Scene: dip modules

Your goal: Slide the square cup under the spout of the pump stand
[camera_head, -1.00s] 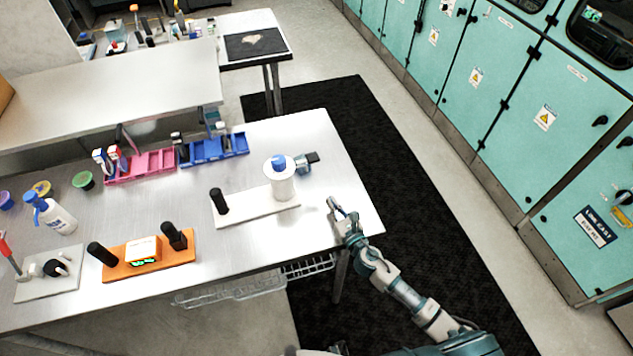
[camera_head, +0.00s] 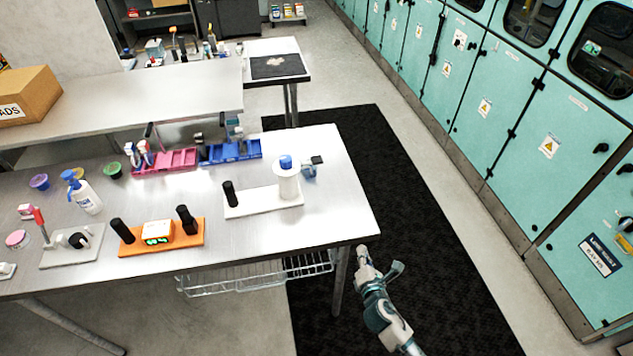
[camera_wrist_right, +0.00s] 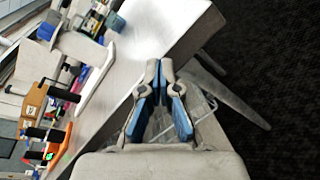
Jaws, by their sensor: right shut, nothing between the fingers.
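My right gripper (camera_head: 363,250) is shut and empty beside the table's front right corner; its blue-padded fingers also show in the right wrist view (camera_wrist_right: 162,66). A white base (camera_head: 262,201) on the table carries a black post and a white cylinder (camera_head: 288,182) with a blue top. A small blue-grey item (camera_head: 309,172) and a dark square piece (camera_head: 317,160) are just behind the cylinder. Further left, a grey base (camera_head: 72,250) carries a red-handled lever and a black part. I cannot tell which of these is the pump stand or the square cup. My left gripper is out of view.
The metal table (camera_head: 330,215) is bare along its right side. An orange base (camera_head: 162,243) with a display and black posts is left of centre. Pink bins (camera_head: 165,161) and blue bins (camera_head: 232,151) line the back. A pump bottle (camera_head: 87,198) stands at left. A wire basket (camera_head: 255,274) hangs below.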

